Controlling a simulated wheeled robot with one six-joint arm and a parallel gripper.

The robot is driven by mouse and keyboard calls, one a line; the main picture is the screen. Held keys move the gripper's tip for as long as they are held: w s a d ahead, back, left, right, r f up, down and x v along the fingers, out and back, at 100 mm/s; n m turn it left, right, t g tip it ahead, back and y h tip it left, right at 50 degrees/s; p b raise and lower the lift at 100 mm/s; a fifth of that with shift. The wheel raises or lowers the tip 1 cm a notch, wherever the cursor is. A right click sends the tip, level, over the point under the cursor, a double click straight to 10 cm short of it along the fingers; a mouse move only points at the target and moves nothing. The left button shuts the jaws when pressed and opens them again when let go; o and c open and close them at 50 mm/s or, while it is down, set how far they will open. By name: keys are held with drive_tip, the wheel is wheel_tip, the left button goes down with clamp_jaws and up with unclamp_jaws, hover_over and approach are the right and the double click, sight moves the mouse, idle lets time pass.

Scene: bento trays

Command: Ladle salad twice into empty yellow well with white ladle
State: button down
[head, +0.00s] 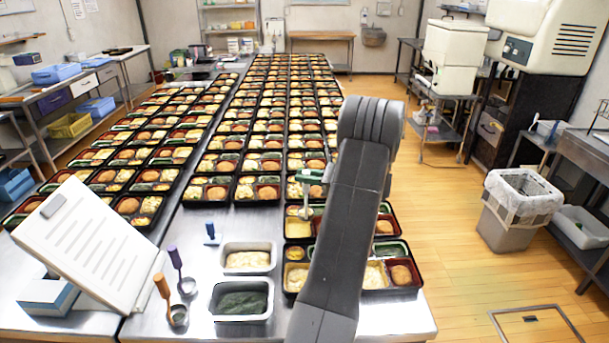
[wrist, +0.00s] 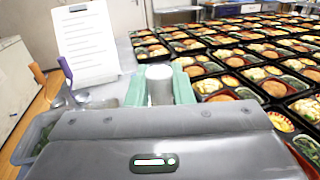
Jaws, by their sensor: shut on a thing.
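My gripper (head: 310,178), with green fingertips, is shut on the white ladle, whose pale handle (wrist: 159,85) stands between the fingers in the wrist view. In the head view the ladle (head: 306,209) hangs down over a near bento tray. That tray has a yellow well (head: 298,228) just below the ladle; the ladle's contents are too small to tell. A metal pan of pale creamy salad (head: 249,260) stands on the table to the lower left of my gripper. My arm hides part of the near trays.
A pan of dark greens (head: 240,302) stands in front of the salad pan. An orange-handled ladle (head: 164,288), a purple-handled ladle (head: 176,260), a blue-handled utensil (head: 211,234) and a tilted white board (head: 88,240) are at left. Many filled bento trays cover the table behind.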

drive_tip(key=a+f+n+g+h+p, duration=0.1)
drive_tip(key=a+f+h+p, duration=0.3)
drive_tip(key=a+f+h, duration=0.7)
drive_tip(key=shift+a+n+h+p, duration=0.4)
drive_tip(key=shift+a+n+h, duration=0.4)
drive_tip(key=shift+a+h, duration=1.05)
drive_tip(key=shift+a+y, duration=0.25)
idle(0.4)
